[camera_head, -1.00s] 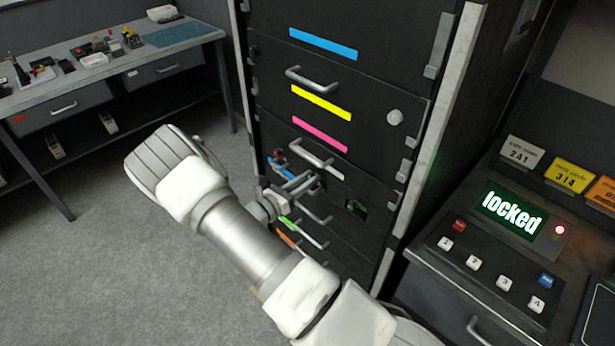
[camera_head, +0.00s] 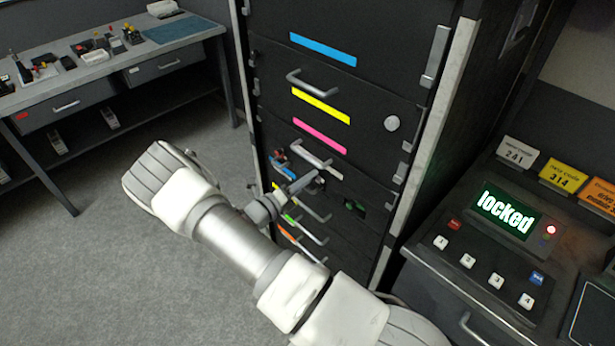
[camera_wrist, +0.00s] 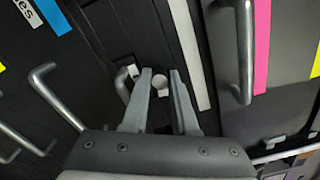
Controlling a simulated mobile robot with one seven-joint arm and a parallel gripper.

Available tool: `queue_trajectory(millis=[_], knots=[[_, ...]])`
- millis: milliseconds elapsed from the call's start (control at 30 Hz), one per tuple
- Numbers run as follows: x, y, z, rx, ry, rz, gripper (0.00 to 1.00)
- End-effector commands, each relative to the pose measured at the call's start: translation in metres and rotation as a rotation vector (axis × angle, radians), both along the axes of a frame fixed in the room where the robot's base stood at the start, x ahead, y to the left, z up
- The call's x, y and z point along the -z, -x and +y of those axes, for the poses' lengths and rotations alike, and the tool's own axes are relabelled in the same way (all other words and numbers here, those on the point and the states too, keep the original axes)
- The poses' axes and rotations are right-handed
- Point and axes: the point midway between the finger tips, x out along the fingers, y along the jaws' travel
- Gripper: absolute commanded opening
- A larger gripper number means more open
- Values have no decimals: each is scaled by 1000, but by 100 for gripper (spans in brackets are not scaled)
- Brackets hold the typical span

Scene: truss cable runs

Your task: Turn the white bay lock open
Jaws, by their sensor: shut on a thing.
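The drawer stack has a bay with a white strip (camera_head: 318,159), which also shows in the wrist view (camera_wrist: 190,50). In the head view my gripper (camera_head: 318,178) is just below the white strip, and the knob is hidden there.
A pink strip (camera_head: 320,136) and a bar handle (camera_head: 313,84) are above. Another pale round knob (camera_head: 391,123) is on the right. A panel reading "locked" (camera_head: 506,213) has a lit red lamp and keys. A workbench (camera_head: 110,65) stands left; grey floor between is clear.

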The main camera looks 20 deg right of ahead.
Motion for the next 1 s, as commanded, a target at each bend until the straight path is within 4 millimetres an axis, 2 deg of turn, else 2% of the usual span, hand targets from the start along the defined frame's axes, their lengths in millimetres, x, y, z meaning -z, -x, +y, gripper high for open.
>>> queue_trajectory(millis=[400,967,1000], knots=[[0,0,0,-1,71,172,0],[0,0,0,-1,80,195,0],[0,0,0,-1,80,195,34]])
